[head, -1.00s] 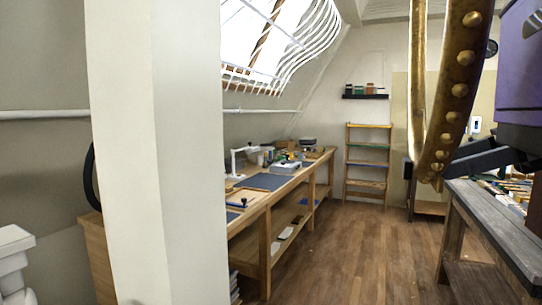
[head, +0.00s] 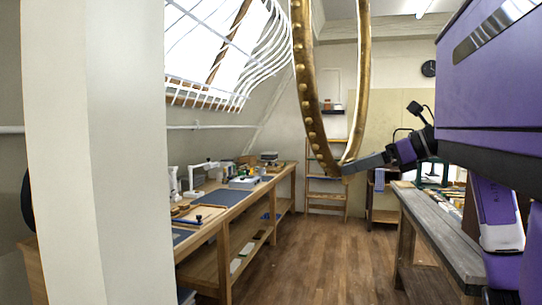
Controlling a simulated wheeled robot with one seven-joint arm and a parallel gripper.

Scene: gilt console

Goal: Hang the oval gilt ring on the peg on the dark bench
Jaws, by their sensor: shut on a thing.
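The oval gilt ring (head: 312,120) is a tall gold hoop with round studs along its band. It hangs upright in the air at upper middle, its top cut off by the picture edge. My gripper (head: 354,165) comes in from the right and is shut on the ring's lower end. The dark bench (head: 432,228) stands at right, its grey-brown top partly hidden behind my arm. I cannot make out the peg on it. The ring is apart from the bench, to its left in the picture.
A pale pillar (head: 95,150) fills the near left. A long wooden workbench (head: 235,220) with tools and blue mats runs along the left wall. A wooden shelf rack (head: 327,195) stands at the back. The wood floor (head: 325,262) between the benches is clear.

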